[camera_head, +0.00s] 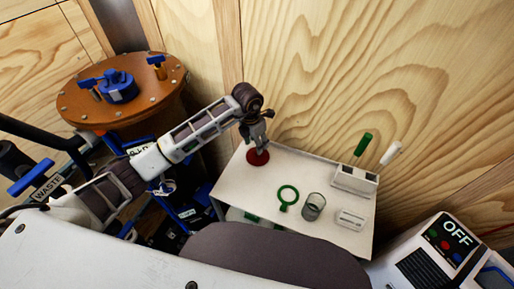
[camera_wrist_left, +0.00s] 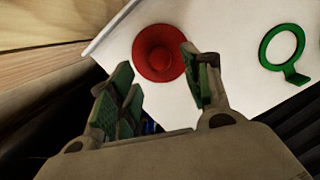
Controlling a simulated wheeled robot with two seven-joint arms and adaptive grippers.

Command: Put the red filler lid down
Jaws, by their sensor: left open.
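The red filler lid (camera_head: 258,157) lies on the white table (camera_head: 235,185) near its far left corner. In the left wrist view the lid (camera_wrist_left: 159,52) is a round red disc with a raised centre, resting on the white surface just beyond the fingertips. My left gripper (camera_head: 256,140) is directly above the lid in the head view. In the left wrist view its green-padded fingers (camera_wrist_left: 158,90) are spread apart with nothing between them. My right gripper is in neither view.
A green ring (camera_head: 288,195) with a tab, a mesh cup (camera_head: 313,207) and a small white block (camera_head: 351,219) are on the table. A white holder (camera_head: 354,180) with green and white handles stands at the right. A brown round tank top (camera_head: 122,92) is at the left.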

